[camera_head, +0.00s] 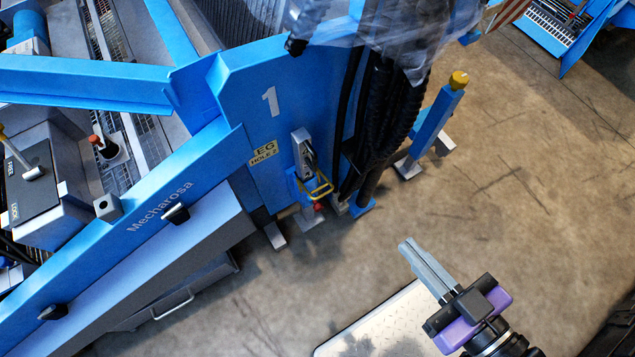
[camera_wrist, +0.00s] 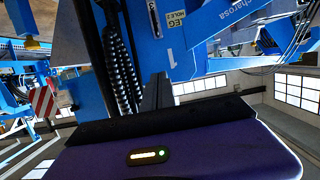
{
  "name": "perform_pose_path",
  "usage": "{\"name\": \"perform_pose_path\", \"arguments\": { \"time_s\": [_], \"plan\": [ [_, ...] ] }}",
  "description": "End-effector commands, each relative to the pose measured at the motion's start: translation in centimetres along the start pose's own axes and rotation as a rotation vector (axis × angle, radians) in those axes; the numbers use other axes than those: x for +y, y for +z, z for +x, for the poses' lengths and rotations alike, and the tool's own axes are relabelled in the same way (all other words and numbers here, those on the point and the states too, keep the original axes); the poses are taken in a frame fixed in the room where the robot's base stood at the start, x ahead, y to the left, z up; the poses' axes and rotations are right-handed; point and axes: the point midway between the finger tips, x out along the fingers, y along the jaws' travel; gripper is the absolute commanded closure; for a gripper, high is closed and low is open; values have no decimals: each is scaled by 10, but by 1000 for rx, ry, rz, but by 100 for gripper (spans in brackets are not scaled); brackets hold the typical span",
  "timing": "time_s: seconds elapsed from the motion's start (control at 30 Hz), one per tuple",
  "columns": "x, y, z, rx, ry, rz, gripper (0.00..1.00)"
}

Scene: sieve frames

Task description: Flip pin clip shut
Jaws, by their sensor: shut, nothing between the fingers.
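The pin clip (camera_head: 320,190) is a small yellow wire loop on the blue leg of the machine, below a grey slotted bracket with numbers (camera_head: 303,150). A red tip (camera_head: 318,206) shows just under the loop. Whether the clip is open or shut is too small to tell. My gripper (camera_head: 406,245) is in the lower right of the head view, shut and empty, apart from the clip and pointing up and left. In the wrist view my gripper's dark fingers (camera_wrist: 157,90) are together in front of the blue leg. I cannot make out the clip there.
Black ribbed hoses (camera_head: 385,120) hang just right of the clip. A blue post with a yellow cap (camera_head: 437,115) stands farther right. The blue Mecharosa beam (camera_head: 165,195) slopes down to the left. Concrete floor (camera_head: 520,170) lies open between the leg and my gripper.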

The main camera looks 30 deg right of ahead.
Motion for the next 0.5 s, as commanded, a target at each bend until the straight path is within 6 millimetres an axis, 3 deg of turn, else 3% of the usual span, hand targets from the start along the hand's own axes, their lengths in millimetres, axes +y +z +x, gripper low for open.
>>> {"name": "perform_pose_path", "arguments": {
  "time_s": [0.13, 0.23, 0.5],
  "plan": [
    [0, 6, 6, 12, 1, 0, 100],
    [0, 13, 22, 52, 2, 2, 100],
    [0, 62, 101, 150, 7, 15, 100]
  ]
}}
